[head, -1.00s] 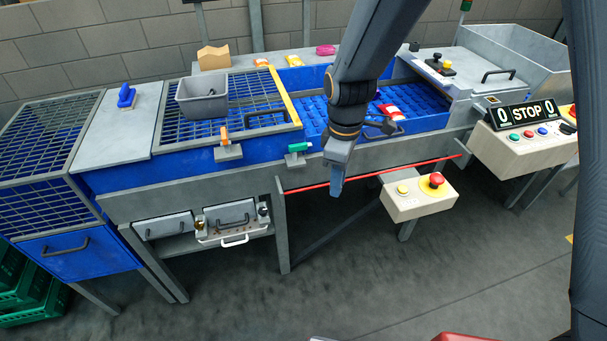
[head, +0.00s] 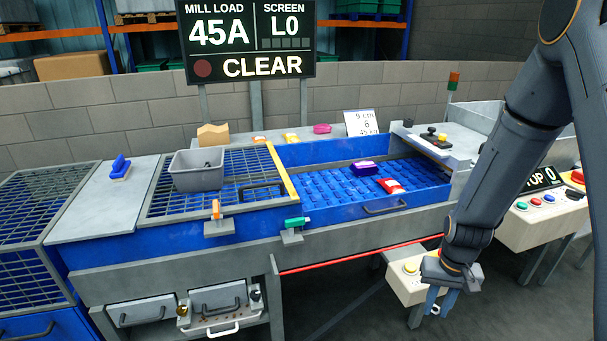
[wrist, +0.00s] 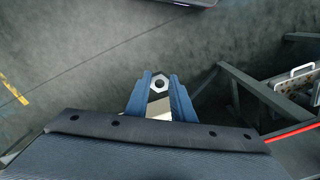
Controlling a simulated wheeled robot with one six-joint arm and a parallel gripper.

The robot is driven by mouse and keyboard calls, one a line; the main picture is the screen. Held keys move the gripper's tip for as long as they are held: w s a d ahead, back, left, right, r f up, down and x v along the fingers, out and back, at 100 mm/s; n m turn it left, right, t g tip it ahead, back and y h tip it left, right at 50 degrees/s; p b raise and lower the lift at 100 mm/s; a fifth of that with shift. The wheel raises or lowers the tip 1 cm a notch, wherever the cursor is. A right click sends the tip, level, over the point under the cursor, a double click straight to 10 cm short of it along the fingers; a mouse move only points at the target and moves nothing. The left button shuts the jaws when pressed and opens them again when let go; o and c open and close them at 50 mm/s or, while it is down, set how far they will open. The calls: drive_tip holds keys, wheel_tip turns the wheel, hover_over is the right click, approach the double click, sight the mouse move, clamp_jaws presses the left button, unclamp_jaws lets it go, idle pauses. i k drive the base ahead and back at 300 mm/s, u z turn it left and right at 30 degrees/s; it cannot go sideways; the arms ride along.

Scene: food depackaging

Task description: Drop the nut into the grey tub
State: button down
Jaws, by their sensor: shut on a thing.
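My gripper (head: 439,305) is far to the right of the tub and lower, in front of the cream button box. In the wrist view my gripper (wrist: 158,88) has its blue fingers shut on the nut (wrist: 159,75), a silvery hexagon with a dark hole. The nut is held at the fingertips, above the floor. It is too small to make out clearly in the head view.
A red packet (head: 390,186) and a purple packet (head: 363,168) lie on the blue screen deck (head: 330,190). The sign (head: 249,40) reads CLEAR.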

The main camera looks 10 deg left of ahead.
sight(207, 191)
drive_tip(key=z, duration=1.95)
drive_tip(key=k, duration=1.25)
drive_tip(key=u, duration=1.95)
drive_tip(key=i, duration=0.4)
drive_tip(key=u, duration=0.1)
